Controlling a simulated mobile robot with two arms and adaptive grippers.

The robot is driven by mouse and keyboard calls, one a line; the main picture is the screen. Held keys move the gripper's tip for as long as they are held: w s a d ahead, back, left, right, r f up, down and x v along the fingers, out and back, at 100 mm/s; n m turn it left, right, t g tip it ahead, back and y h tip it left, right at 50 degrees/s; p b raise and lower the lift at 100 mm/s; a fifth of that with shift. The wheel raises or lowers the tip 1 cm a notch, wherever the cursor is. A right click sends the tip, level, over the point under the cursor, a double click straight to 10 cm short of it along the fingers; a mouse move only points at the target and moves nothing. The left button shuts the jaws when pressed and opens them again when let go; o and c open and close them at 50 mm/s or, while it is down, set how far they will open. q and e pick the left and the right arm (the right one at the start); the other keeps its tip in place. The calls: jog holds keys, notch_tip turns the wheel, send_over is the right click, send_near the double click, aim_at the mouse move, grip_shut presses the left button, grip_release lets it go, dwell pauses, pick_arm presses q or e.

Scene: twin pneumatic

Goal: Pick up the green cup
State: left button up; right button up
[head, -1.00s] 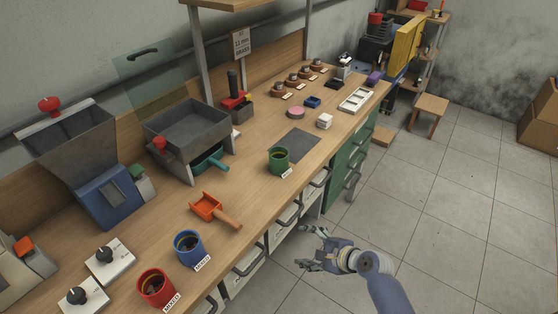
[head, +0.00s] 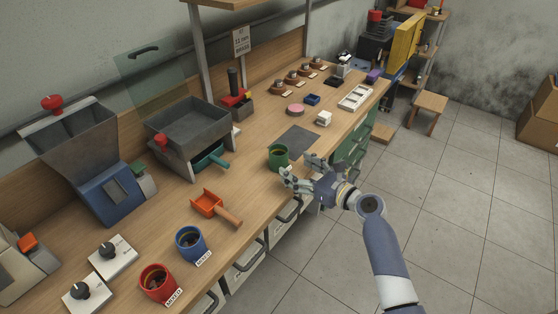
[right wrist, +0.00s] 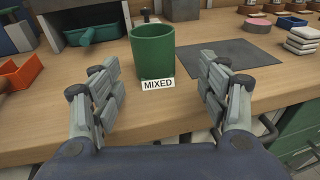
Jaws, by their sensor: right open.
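The green cup (head: 278,157) stands upright on the wooden workbench (head: 262,190), near its front edge. In the right wrist view the green cup (right wrist: 152,50) is straight ahead, with a white label reading MIXED at its base. My right gripper (head: 297,174) is open and empty at the bench's front edge, just to the right of the cup. In the right wrist view its two fingers (right wrist: 158,85) are spread wide, one to each side of the cup's near face, and do not appear to touch it. My left gripper is not in view.
A dark grey mat (head: 299,142) lies behind the cup. An orange scoop (head: 209,203), a blue cup (head: 190,243) and a red cup (head: 159,283) stand nearer on the bench. A teal-handled scoop (head: 211,158) is under the grey hopper (head: 188,128).

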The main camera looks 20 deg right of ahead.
aim_at(285, 164)
jog(key=x, duration=0.5)
jog(key=shift+s+a+f, duration=0.1)
jog(key=shift+a, duration=0.2)
jog(key=c, duration=1.2)
